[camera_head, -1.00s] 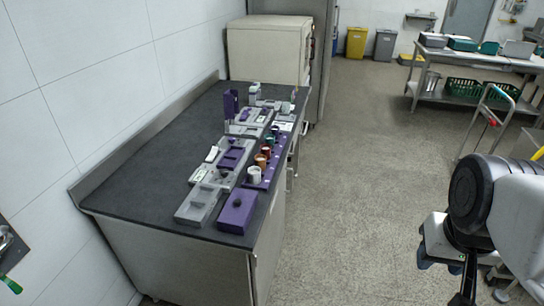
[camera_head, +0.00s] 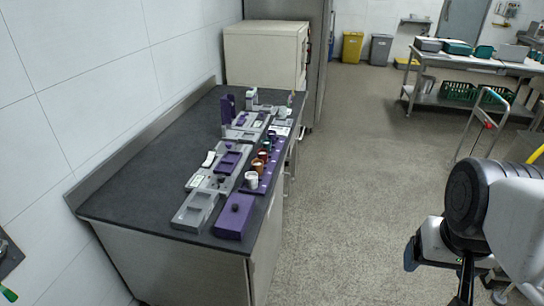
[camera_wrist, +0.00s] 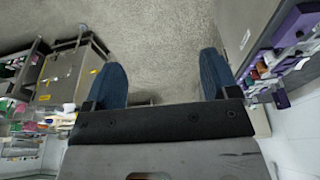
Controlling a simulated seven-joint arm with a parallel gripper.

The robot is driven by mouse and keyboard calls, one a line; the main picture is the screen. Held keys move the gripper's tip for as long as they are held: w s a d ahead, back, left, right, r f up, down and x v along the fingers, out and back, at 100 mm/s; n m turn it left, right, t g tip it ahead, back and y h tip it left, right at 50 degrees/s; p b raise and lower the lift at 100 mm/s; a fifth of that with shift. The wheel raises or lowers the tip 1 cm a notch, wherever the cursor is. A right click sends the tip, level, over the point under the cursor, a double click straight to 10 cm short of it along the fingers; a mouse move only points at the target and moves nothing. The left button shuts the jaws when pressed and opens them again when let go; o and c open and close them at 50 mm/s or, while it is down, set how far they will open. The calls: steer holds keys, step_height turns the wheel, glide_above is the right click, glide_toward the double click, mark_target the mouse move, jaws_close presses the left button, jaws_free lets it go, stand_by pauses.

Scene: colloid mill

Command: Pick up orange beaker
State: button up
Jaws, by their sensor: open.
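The orange beaker (camera_head: 258,166) is a small cup in a purple rack (camera_head: 268,177) on the dark counter. It stands behind a white cup (camera_head: 251,180) and in front of a dark red one (camera_head: 263,156). The rack and its small cups also show at the right edge of the wrist view, too small to tell well apart. My gripper (camera_wrist: 163,66) is open and empty, its two blue fingers wide apart over the floor. In the head view, my gripper (camera_head: 411,254) is at the lower right, well away from the counter, partly hidden by the arm.
The counter (camera_head: 130,185) stands along the left wall, bare on its left side. Grey trays (camera_head: 195,211) and a purple box (camera_head: 234,216) lie in front of and beside the rack. Open floor (camera_head: 350,180) separates my arm from the counter. A steel table (camera_head: 480,65) stands far right.

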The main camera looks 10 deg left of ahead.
steer(key=shift+w, duration=0.1)
steer(key=w+a+r+n, duration=0.1)
steer(key=w+a+n, duration=0.35)
steer(key=w, duration=0.65)
steer(key=w+a+n+g, duration=0.1)
steer(key=w+a+n, duration=0.35)
steer(key=w, duration=0.75)
steer(key=w+a+r+n, duration=0.1)
steer(key=w+a+n, duration=0.1)
steer(key=w+a, duration=0.7)
steer(key=w+a+f+n, duration=0.5)
steer(key=w+a+f, duration=0.6)
steer(key=a, duration=0.3)
steer(key=w+a+f+n+g, duration=0.1)
steer(key=w+a+f+n, duration=0.4)
steer(key=w+a+f, duration=0.6)
steer(key=w+a, duration=0.2)
steer(key=a, duration=0.2)
steer(key=shift+w+f, duration=0.15)
steer(key=shift+w, duration=0.15)
